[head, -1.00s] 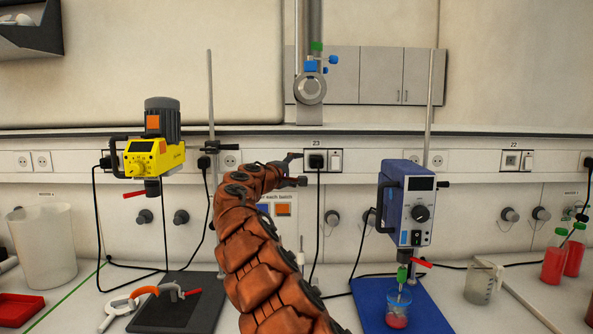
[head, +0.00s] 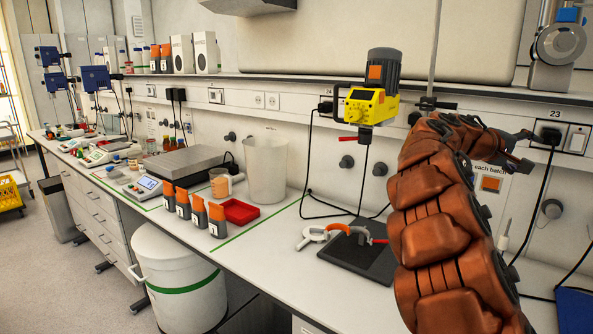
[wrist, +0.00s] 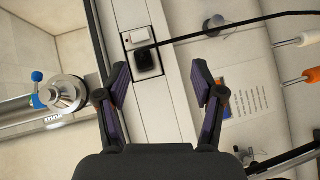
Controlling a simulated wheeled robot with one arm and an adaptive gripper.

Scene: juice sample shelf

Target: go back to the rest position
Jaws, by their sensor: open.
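My gripper (head: 526,150) is raised in front of the wall at the right of the head view, at the end of my orange-brown arm. In the wrist view my gripper (wrist: 163,95) has its two dark, purple-padded fingers wide apart with nothing between them. Past the fingers are the wall rail and a black plug (wrist: 147,62) in a socket. The same plug (head: 550,135) is just right of my gripper in the head view.
A yellow stirrer motor (head: 370,106) hangs on a stand above a black base plate (head: 350,258). Several orange-capped bottles (head: 199,211), a red tray (head: 240,211) and a clear beaker (head: 266,170) stand on the bench. A white bin (head: 178,275) stands below.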

